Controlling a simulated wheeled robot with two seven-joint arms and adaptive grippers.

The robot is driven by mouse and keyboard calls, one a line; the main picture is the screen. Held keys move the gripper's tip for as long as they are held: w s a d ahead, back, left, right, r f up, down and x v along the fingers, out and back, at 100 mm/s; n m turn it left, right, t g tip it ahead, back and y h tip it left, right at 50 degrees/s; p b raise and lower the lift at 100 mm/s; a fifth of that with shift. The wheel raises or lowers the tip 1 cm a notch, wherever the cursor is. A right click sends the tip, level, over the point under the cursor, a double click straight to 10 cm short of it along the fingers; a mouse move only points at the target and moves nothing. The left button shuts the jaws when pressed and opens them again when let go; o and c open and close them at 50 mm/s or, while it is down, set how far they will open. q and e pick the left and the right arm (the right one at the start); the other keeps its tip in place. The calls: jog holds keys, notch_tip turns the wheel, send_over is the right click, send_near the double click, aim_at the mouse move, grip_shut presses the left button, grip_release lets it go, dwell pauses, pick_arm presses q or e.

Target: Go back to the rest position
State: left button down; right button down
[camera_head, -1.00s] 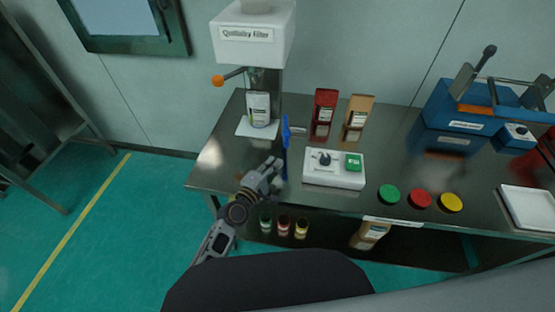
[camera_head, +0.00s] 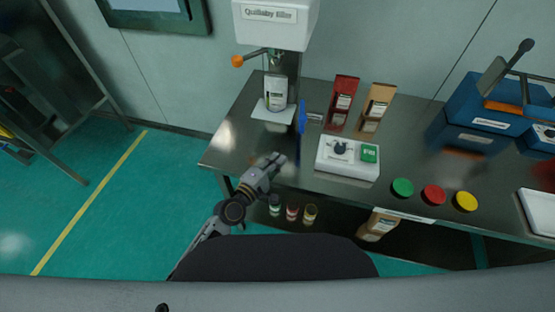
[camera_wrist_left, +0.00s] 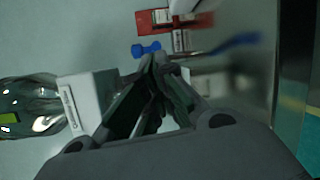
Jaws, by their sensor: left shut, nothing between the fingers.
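My left gripper (camera_head: 277,160) is shut and empty. In the head view it hangs over the front left edge of the steel table (camera_head: 225,150), in front of a blue upright tool (camera_head: 301,122). In the left wrist view its fingers (camera_wrist_left: 152,62) come together, with a blue knob-shaped thing (camera_wrist_left: 146,50) beyond the tips. A silver pouch (camera_head: 275,92) stands on a white sheet under the white filter machine (camera_head: 275,22). My right gripper is not in view.
A white control box (camera_head: 347,168) with a green part stands right of my left gripper. Red (camera_head: 343,95) and brown (camera_head: 379,100) bags stand behind it. Green, red and yellow discs (camera_head: 433,194) lie near the front edge. Several small jars (camera_head: 292,211) sit below.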

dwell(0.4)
pick_arm(q)
jog(key=s+m+g, duration=0.1)
jog(key=s+m, duration=0.1)
jog(key=m, duration=0.1)
jog(key=shift+f+m+g, duration=0.1)
jog(key=shift+m+g, duration=0.2)
jog(key=shift+g, duration=0.1)
jog(key=s+a+f+m+g+y, duration=0.35)
jog(key=s+a+m+y, duration=0.35)
jog(key=a, duration=0.5)
jog(key=s+a+f+m+g+y, duration=0.25)
jog(key=s+a+m+g, duration=0.2)
jog(key=s+a, duration=0.55)
notch_tip(320, 180, down, 32)
jog(key=s+a+g, duration=0.1)
jog(key=s+g, duration=0.1)
jog(key=s+a+f, duration=0.2)
jog(key=s+f, duration=0.8)
jog(key=s, duration=0.1)
jog(key=s+a+f+g, duration=0.1)
jog(key=s+a+f, duration=0.1)
jog(key=s+f, duration=0.7)
jog(key=shift+s+a+f+y, duration=0.25)
jog(key=shift+s+f+y, duration=0.15)
jog(key=shift+s, duration=0.5)
